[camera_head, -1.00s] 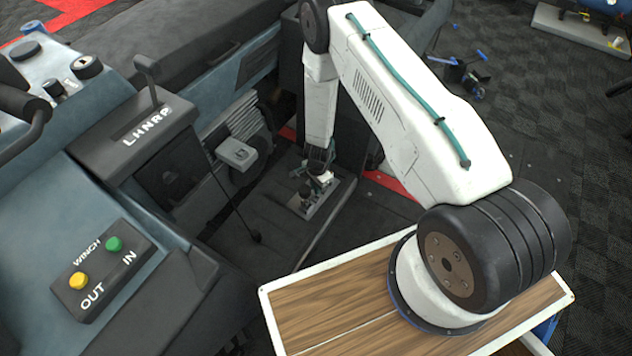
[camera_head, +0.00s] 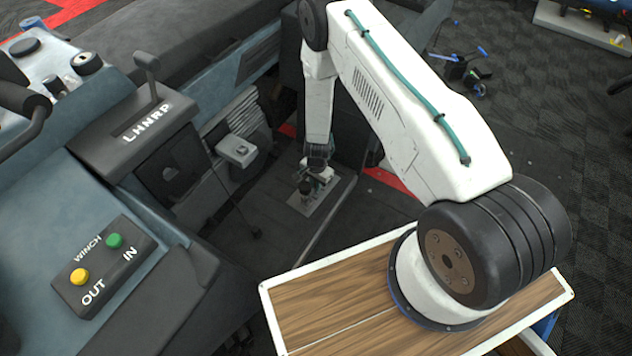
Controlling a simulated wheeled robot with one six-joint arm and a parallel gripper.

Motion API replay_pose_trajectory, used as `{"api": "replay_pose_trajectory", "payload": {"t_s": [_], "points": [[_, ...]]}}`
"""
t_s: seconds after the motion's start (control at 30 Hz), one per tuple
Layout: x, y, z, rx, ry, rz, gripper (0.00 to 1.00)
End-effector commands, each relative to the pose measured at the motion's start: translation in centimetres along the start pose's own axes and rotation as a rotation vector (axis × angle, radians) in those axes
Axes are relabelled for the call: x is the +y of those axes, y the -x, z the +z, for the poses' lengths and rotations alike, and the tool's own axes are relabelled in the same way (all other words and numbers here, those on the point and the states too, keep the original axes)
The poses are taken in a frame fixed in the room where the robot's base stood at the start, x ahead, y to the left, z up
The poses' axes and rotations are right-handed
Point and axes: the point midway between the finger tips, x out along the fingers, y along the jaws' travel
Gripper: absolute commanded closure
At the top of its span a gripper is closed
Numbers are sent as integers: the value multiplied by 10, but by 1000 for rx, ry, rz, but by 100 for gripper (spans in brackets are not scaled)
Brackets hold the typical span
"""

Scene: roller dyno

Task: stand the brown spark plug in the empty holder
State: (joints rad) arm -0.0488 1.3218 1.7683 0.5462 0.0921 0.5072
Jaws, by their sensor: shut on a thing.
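Small dark and light parts (camera_head: 305,186) stand on the plate right beside and below the fingers. I cannot tell which of them is the empty holder, nor whether the held thing touches it.
The vehicle's side holds a grey box (camera_head: 236,150), a gear lever panel (camera_head: 148,122) and a winch switch box (camera_head: 98,268) left of my arm. Open carpet lies right.

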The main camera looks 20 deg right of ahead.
Motion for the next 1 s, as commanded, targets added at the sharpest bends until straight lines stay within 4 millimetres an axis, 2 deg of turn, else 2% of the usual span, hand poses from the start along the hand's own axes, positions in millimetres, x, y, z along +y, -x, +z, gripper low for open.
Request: {"api": "replay_pose_trajectory", "payload": {"t_s": [1.0], "points": [[0,-11,-1,0,-1,0,100]]}}
